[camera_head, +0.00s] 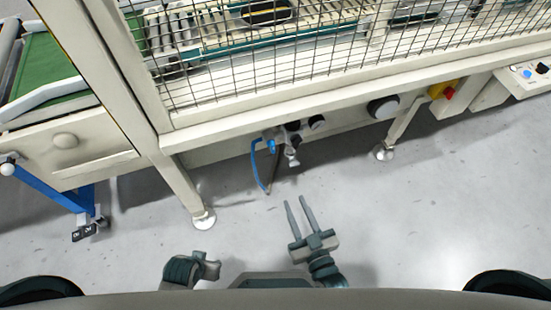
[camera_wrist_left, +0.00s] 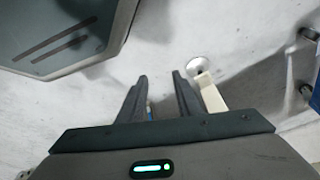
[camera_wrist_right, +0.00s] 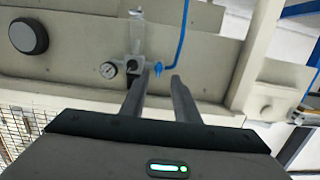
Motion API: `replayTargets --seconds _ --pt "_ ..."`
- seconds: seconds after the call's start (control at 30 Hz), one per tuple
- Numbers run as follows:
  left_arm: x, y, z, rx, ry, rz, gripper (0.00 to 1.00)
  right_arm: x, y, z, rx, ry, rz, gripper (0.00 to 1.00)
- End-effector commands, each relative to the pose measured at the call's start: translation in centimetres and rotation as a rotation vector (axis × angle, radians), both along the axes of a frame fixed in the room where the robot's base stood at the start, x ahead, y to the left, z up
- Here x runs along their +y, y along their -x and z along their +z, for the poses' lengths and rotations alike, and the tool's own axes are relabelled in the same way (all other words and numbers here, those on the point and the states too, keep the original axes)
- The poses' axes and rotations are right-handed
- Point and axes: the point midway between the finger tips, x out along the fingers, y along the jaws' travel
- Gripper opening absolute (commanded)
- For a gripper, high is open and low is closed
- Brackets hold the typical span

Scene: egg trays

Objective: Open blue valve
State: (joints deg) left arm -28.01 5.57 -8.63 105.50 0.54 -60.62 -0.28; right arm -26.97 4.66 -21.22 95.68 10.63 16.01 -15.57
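The blue valve (camera_head: 272,146) is a small blue fitting under the front beam of the caged machine, with a blue hose (camera_head: 256,170) hanging beside it. My right gripper (camera_head: 295,201) is open and empty, apart from the valve and pointing towards the machine. My left gripper (camera_wrist_left: 160,76) is open and empty over the floor. In the head view only part of the left arm shows, at the lower edge.
Black knobs (camera_head: 316,122) and a large round grey knob (camera_head: 383,107) sit along the same beam. A red and yellow switch (camera_head: 443,91) is further right. Machine legs with round feet (camera_head: 203,219) stand left and right of the valve. The floor (camera_head: 400,220) in front is clear.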

Motion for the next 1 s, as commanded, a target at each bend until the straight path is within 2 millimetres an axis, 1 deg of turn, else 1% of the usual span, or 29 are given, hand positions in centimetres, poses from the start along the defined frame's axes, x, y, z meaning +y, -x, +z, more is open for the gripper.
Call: replayTargets --seconds 0.1,0.23,0.53,0.67,0.87,1.0 --pt "0.4 0.6 0.7 0.029 -0.008 0.002 0.31 0.3 0.0 2.1 -0.070 -0.024 -0.008 0.28" --pt "0.5 0.9 1.2 0.043 -0.011 0.003 0.31 0.4 0.0 3.1 -0.094 -0.033 -0.011 0.28" --pt "0.5 0.9 1.3 0.043 -0.011 0.003 0.31 0.5 -0.1 3.2 -0.095 -0.032 -0.011 0.28" --pt "0.5 0.9 1.2 0.043 -0.011 0.003 0.31 0.6 -0.4 3.2 -0.094 -0.033 -0.011 0.28" --pt "0.5 0.9 1.1 0.043 -0.011 0.003 0.31 1.0 -1.9 3.2 -0.096 -0.032 -0.011 0.28" --pt "0.5 0.9 1.0 0.042 -0.011 0.003 0.31 1.6 -3.8 3.2 -0.096 -0.031 -0.011 0.28"
